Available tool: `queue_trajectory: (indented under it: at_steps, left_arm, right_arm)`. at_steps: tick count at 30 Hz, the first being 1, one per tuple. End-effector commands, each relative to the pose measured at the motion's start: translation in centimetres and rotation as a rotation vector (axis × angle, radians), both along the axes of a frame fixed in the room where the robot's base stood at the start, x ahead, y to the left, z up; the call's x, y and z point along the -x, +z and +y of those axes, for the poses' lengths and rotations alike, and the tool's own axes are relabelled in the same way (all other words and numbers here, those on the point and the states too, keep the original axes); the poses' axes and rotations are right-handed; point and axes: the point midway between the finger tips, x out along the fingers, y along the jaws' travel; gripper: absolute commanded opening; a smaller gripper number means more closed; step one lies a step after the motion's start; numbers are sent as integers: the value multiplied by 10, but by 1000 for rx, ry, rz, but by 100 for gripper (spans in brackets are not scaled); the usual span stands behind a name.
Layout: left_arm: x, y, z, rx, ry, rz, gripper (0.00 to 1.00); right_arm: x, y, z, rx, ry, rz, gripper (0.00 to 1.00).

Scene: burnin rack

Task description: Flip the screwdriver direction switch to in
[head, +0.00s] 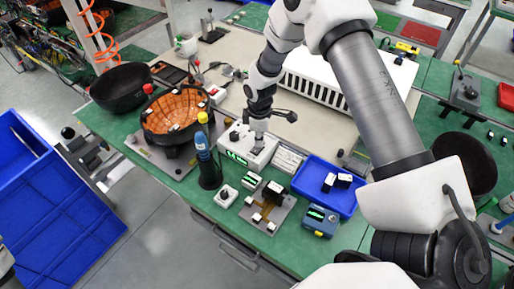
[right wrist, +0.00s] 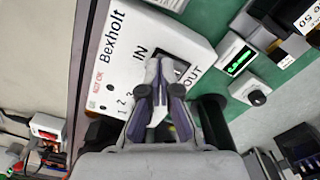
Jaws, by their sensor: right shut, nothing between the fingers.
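The screwdriver control box (head: 249,149) is white with a green display and stands on the green bench. In the right wrist view the box (right wrist: 122,60) carries the name Bexholt, number marks and the words IN and OUT. Its dark direction switch (right wrist: 178,68) lies between those words, partly hidden by my fingers; I cannot tell which way it is tipped. My right gripper (right wrist: 160,75) is shut and empty, its fingertips at the switch; contact is unclear. In the head view the right gripper (head: 259,127) is over the box. A blue screwdriver (head: 202,146) with a yellow top stands in a black holder.
A blue tray (head: 345,203) with small black parts lies right of the box. A small display and a dial (head: 226,193) sit in front. An orange-lined bowl (head: 176,112) stands left on a fixture. A white slotted case (head: 318,84) is behind.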

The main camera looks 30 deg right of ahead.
Motion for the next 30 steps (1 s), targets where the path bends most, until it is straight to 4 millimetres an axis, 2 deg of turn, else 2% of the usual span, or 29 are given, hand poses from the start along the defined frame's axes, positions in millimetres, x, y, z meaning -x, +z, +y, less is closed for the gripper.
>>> queue_trajectory:
  at_steps: [17,30]
  left_arm:
    - [0,-3,0,0,0,0,0]
    - [0,31,0,0,0,0,0]
  right_arm:
    - [0,-6,0,0,0,0,0]
    - [0,36,0,0,0,0,0]
